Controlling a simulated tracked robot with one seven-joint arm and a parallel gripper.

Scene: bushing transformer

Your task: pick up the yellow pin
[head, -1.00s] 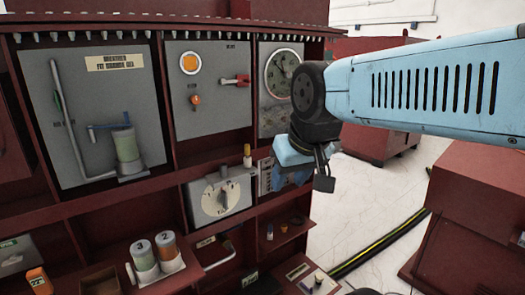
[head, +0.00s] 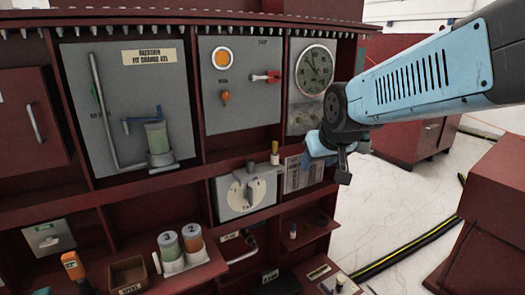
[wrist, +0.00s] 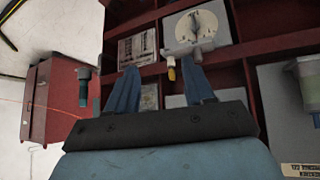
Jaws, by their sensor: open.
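The yellow pin (head: 275,147) stands upright in a grey base on the ledge at the top right of the grey dial box (head: 247,192). In the wrist view the picture is turned over, and the yellow pin (wrist: 171,68) hangs between the two fingertips in the picture, apparently beyond them. My gripper (head: 343,173) is to the right of the pin in the head view, in front of the cabinet. In the wrist view its blue fingers (wrist: 163,75) are spread apart with nothing held between them.
A panel with a round gauge (head: 315,70) is behind my arm. Lower shelves hold numbered canisters (head: 180,247), an orange-topped tool (head: 72,265) and a small open box (head: 128,272). A red cabinet (head: 412,145) stands behind right. A black-yellow cable (head: 405,255) lies on the floor.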

